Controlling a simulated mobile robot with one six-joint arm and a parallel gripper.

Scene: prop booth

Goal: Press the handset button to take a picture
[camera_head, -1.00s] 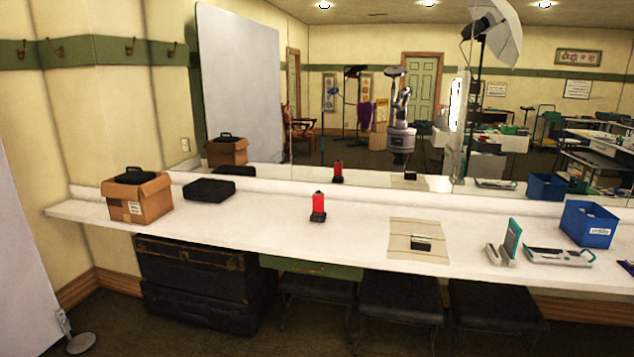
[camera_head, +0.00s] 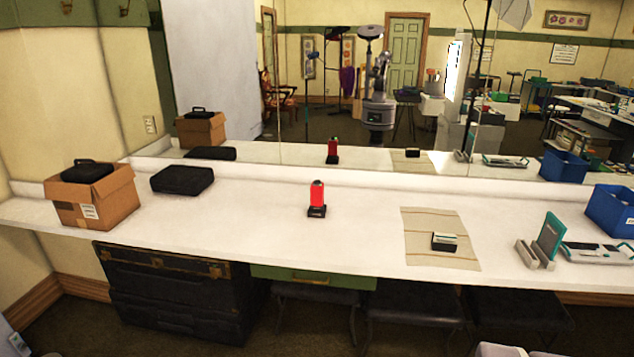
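No thing is clearly recognisable as the handset, and no button can be made out at this size. A small black device with a pale top (camera_head: 444,242) lies on a striped beige mat (camera_head: 421,224) on the white counter (camera_head: 262,220). A teal flat device (camera_head: 550,235) stands tilted in a pale holder at the right. A red upright piece with a dark top (camera_head: 317,195) stands on a black base mid-counter. My gripper is not directly in view. The mirror shows my body and arm (camera_head: 380,85), too small to tell the gripper's state.
An open cardboard box (camera_head: 108,205) and a black case (camera_head: 182,180) are at the left. A blue bin (camera_head: 612,211) and a white-teal tray (camera_head: 597,252) are at the right. Dark trunks (camera_head: 175,285) and several stools stand under the counter. Counter between these is clear.

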